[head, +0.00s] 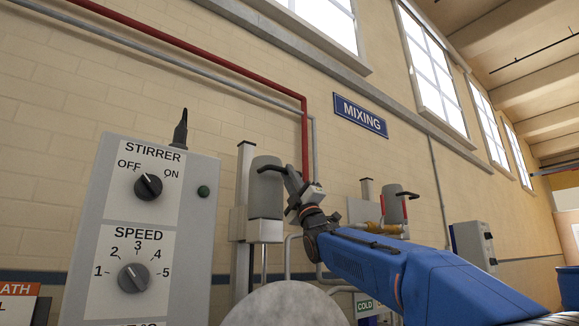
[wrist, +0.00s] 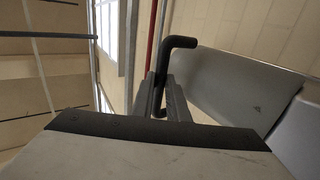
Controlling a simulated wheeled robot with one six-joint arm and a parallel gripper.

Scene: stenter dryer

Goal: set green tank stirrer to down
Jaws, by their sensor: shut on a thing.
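A grey stirrer head (head: 265,198) is mounted on an upright post beside the control box, with a black handle (head: 268,168) near its top. The black handle also shows in the wrist view (wrist: 180,42), bent like a hook. My gripper (head: 291,176) is at the right of this stirrer head. In the wrist view its two fingers (wrist: 161,92) are closed around the upright part of the handle. The grey side of the stirrer head fills the right of that view. No green tank shows clearly, so I cannot tell its colour.
A grey control box (head: 205,245) with stirrer and speed knobs stands close at the left. A second stirrer head (head: 394,208) with a black handle is farther right, behind my arm. A red pipe (head: 304,135) runs down the wall, near a MIXING sign (head: 360,115).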

